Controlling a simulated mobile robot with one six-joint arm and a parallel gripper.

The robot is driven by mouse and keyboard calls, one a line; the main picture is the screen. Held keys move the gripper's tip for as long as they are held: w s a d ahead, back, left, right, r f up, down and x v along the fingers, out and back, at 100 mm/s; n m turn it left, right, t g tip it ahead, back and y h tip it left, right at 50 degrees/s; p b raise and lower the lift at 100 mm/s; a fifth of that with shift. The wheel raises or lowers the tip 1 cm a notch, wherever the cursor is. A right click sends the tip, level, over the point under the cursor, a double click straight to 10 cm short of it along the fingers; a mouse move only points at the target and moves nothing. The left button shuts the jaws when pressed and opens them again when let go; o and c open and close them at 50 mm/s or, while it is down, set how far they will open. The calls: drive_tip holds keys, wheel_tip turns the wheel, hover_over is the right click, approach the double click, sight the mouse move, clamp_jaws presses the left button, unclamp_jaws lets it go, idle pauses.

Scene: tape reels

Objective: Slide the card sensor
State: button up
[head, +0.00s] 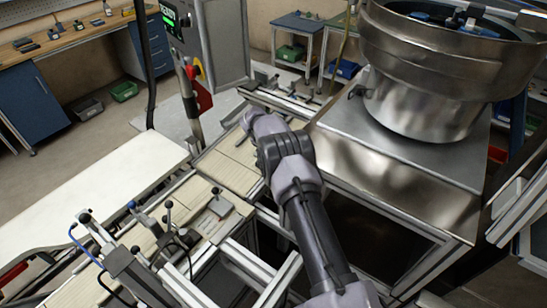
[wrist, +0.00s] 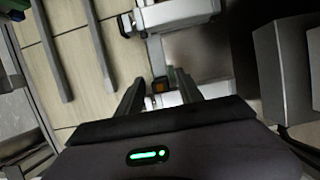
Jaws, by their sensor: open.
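A small dark block with an orange face (wrist: 160,86), which looks like the card sensor, sits by a pale metal bracket in the wrist view. My gripper (wrist: 159,90) is open, with one dark finger on each side of this block. I cannot tell whether either finger touches it.
A large steel bowl feeder (head: 430,70) stands on a metal cabinet right of my arm. A grey control box (head: 215,40) on a post is behind. Metal rails and levers (head: 150,225) lie front left. Two dark bars (wrist: 75,50) run along the wooden panels in the wrist view.

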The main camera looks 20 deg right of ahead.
drive_tip(key=shift+r, duration=0.1)
clamp_jaws()
idle(1.3)
